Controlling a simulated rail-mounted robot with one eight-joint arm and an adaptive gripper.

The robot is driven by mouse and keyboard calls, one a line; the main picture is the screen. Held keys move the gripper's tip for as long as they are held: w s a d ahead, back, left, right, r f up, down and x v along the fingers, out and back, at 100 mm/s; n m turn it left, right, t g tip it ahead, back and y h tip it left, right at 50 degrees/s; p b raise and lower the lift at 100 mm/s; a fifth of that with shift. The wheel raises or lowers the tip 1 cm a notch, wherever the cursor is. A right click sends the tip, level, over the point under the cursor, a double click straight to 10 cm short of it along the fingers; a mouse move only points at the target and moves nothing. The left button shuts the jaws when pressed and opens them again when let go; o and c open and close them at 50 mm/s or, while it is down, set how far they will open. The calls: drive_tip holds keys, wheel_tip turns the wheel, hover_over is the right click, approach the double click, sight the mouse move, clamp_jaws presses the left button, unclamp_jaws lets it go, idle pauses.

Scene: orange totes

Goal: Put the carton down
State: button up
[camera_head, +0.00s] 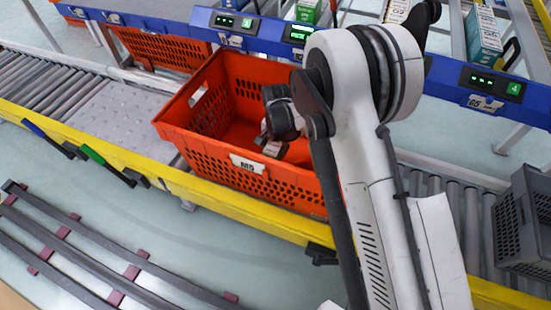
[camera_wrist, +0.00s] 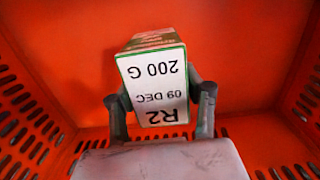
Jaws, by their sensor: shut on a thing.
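The carton (camera_wrist: 158,85) is a small box with a white label reading "200 G", "09 DEC" and "R2", upside down in the wrist view, and a green edge on its top. My gripper (camera_wrist: 162,98) is shut on it, one dark finger at each side. In the head view my gripper (camera_head: 273,147) is inside the orange tote (camera_head: 197,140) marked M5, near its right part. Whether the carton touches the tote floor cannot be told. My arm hides the tote's right side.
The tote sits on a roller conveyor with a yellow edge (camera_head: 110,151). A grey crate (camera_head: 524,225) stands at the right. Behind is a blue rail with green displays (camera_head: 240,24) and several cartons (camera_head: 484,36). The tote walls surround my gripper.

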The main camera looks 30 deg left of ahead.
drive_tip(key=shift+f+b, duration=0.6)
drive_tip(key=shift+f, duration=1.3)
drive_tip(key=shift+f, duration=0.25)
drive_tip(key=o, duration=1.4)
drive_tip(key=shift+c, duration=0.2)
drive_tip(key=r+p, duration=0.1)
drive_tip(key=r, duration=0.3)
drive_tip(key=r+p, duration=0.1)
drive_tip(key=r, duration=0.3)
drive_tip(key=r+p, duration=0.1)
drive_tip(key=r, duration=0.3)
drive_tip(key=shift+w+r+p, duration=0.25)
drive_tip(key=shift+r+p, duration=0.05)
drive_tip(key=shift+p, duration=0.1)
